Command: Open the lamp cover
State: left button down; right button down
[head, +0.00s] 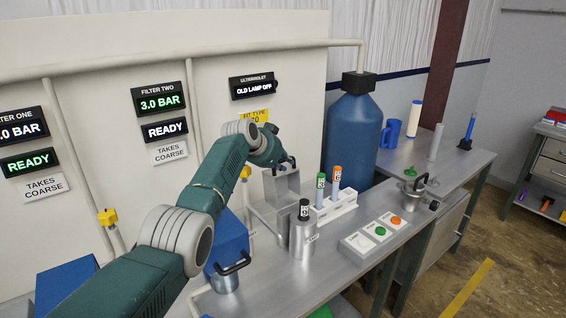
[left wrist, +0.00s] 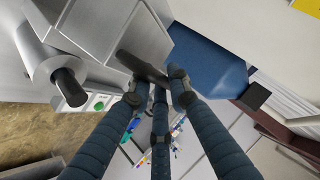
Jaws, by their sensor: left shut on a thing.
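The lamp housing (head: 268,220) is a grey metal box on the bench under the ULTRAVIOLET sign, which reads OLD LAMP OFF. A grey metal piece that looks like the lamp cover (head: 281,186) stands above it, just below my left gripper (head: 284,163). In the left wrist view, my left gripper's (left wrist: 157,90) three dark fingers close at a dark grey bar (left wrist: 142,64), seemingly the cover's handle. The fingers partly hide it. I cannot tell exactly how far the cover is tilted. My right gripper is not in view.
A white rack (head: 335,207) holds tubes. A button panel (head: 375,233) and large blue tank (head: 352,135) are further right.

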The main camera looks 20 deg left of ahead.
pick_arm(q)
jog(key=shift+w+a+r, duration=0.1)
jog(key=shift+w+r, duration=0.05)
jog(key=shift+r, duration=0.1)
jog(key=c, duration=1.7)
grip_release()
jog(key=shift+o, duration=0.4)
jog(key=shift+f, duration=0.15)
jog(key=shift+v, duration=0.9)
jog(key=v, duration=1)
jog(key=shift+s, duration=0.25)
